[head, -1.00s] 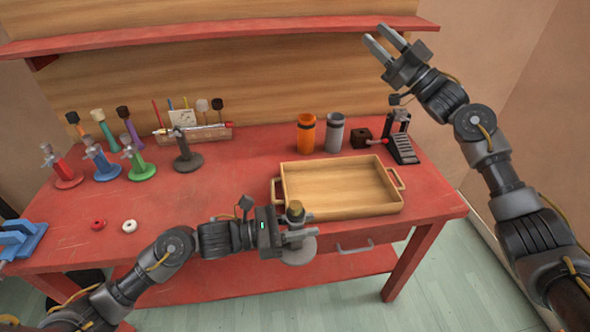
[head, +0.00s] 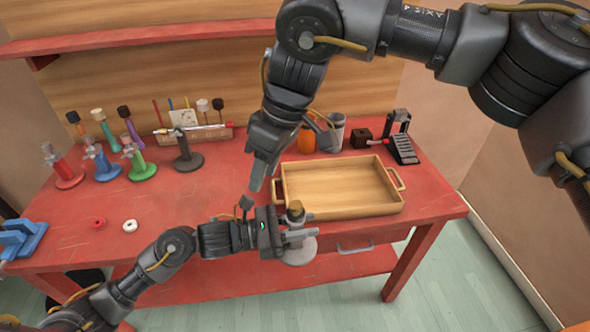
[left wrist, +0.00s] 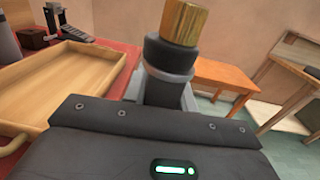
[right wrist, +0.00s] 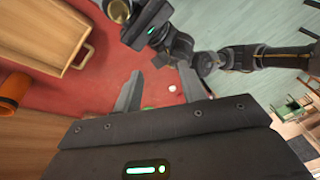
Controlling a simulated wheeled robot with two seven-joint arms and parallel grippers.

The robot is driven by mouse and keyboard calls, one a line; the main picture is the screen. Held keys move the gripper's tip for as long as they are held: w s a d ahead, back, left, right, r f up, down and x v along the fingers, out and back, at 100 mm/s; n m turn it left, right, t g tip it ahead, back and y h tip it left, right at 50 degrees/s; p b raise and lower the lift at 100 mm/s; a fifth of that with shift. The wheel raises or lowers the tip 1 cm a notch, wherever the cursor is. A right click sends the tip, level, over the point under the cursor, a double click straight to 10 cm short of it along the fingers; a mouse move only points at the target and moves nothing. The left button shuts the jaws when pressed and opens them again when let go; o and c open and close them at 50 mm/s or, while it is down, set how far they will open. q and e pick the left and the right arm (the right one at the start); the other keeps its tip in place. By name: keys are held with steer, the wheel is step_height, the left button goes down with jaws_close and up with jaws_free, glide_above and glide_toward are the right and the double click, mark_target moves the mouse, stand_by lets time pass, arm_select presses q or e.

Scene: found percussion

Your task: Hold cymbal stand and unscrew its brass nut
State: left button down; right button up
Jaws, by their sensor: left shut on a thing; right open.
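My left gripper (head: 292,232) is shut on the dark post of a cymbal stand. The stand's round grey base (head: 299,252) hangs below the jaws, in front of the table's front edge. A brass nut (head: 295,206) tops the post, and in the left wrist view the nut (left wrist: 186,20) sits above a dark collar. The cymbal stand (left wrist: 167,68) looks roughly upright there. My right gripper (head: 257,180) is above and left of the nut, pointing down. In the right wrist view its jaws (right wrist: 160,80) are open and empty, with the nut (right wrist: 118,10) near the upper edge.
A wooden tray (head: 340,211) lies behind the held stand. Red (head: 66,178), blue (head: 103,168) and green (head: 140,168) stands and a dark stand (head: 187,158) are at left. An orange cup (head: 305,140), a grey cup (head: 336,135) and a pedal (head: 402,145) stand at the back.

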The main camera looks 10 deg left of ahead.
mark_target(297, 204)
steer(key=d+m+h, duration=0.1)
steer(key=d, duration=0.1)
steer(key=d+m+t+h, duration=0.1)
steer(key=w+d+h, duration=0.1)
steer(key=d, duration=0.1)
steer(key=shift+w+d+f+m+t, duration=0.1)
steer(key=shift+d+f+m+t, duration=0.2)
steer(key=shift+m, duration=0.1)
steer(key=shift+f, duration=4)
